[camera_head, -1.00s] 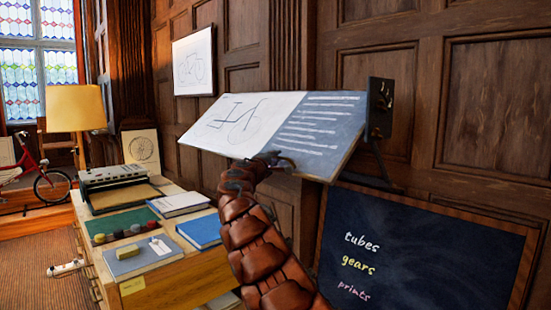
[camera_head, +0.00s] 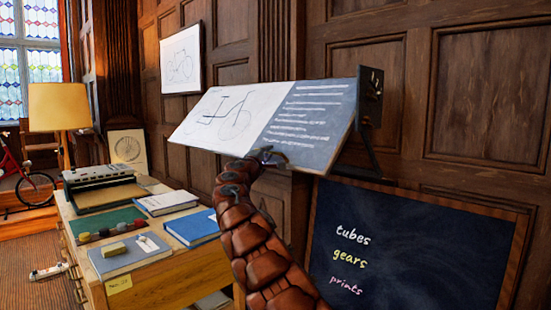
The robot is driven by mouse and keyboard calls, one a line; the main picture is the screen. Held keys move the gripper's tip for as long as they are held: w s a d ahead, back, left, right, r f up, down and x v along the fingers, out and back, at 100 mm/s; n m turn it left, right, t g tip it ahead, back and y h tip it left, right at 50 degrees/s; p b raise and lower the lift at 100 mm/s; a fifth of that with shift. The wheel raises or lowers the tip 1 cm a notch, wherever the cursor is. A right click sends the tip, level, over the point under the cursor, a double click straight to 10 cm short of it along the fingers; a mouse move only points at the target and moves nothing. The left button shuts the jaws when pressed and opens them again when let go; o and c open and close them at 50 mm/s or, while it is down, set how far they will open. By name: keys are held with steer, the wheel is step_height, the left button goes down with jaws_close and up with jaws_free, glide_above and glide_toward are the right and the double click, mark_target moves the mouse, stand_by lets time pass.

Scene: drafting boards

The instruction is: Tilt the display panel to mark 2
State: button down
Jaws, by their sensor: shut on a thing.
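The display panel (camera_head: 313,108) is a wide sloping board at the wall, with a bicycle drawing on its pale left part and white writing on its dark right part. Its lower edge leans out toward me. My gripper (camera_head: 270,155) is shut at the middle of that lower edge, on a dark piece there. The fingers are small and partly hidden, so the exact grip is unclear. A dark bracket plate (camera_head: 371,97) stands at the panel's right end with small pale marks on it. I cannot read its numbers.
A wooden cabinet (camera_head: 176,270) at the left holds books, a typewriter-like machine (camera_head: 98,173) and small blocks. A blackboard (camera_head: 410,240) with coloured words stands below right of the panel. A lamp (camera_head: 59,107) is at the far left.

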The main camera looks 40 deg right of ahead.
mark_target(273, 158)
steer(key=d+f+b, duration=0.2)
steer(key=f, duration=0.1)
steer(key=shift+b, duration=0.35)
steer(key=shift+r, duration=0.1)
steer(key=c, duration=1.5)
jaws_free()
steer(key=shift+a, duration=0.1)
